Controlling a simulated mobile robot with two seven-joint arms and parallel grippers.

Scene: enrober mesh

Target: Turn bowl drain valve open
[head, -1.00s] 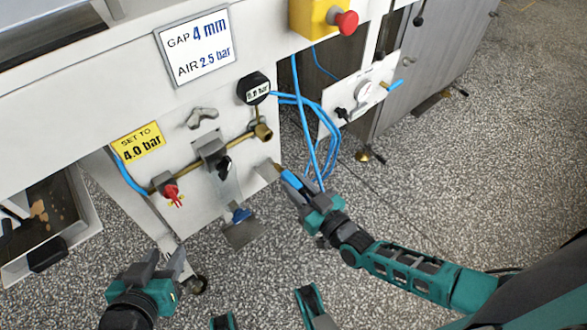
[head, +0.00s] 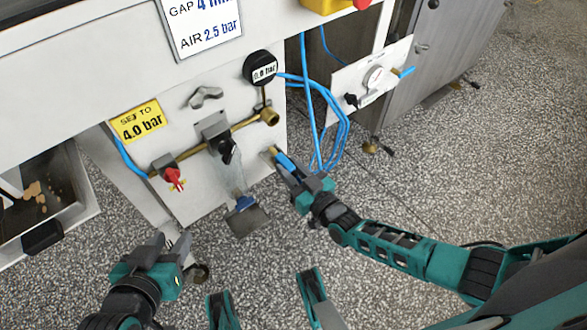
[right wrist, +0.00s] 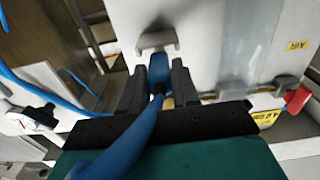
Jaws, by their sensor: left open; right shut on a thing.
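A clear filter bowl (head: 232,177) hangs under a grey regulator on the white machine panel. A blue piece (head: 243,203), seemingly its drain valve, is at its lower end, above a grey plate (head: 248,222). My right gripper (head: 286,171) is right of the bowl, shut on a blue hose end, close to a brass fitting (head: 271,150) on the panel. The right wrist view shows the blue hose end (right wrist: 158,72) between the fingers; whether it touches the fitting is unclear. My left gripper (head: 168,241) is open and empty, below and left of the bowl.
A red valve handle (head: 174,178) sits left on the brass pipe, and a pressure gauge (head: 260,69) reads about 0.0 bar. A yellow label (head: 138,121) says "set to 4.0 bar". Loose blue hoses (head: 338,130) hang right. Speckled floor (head: 400,190) is open at right.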

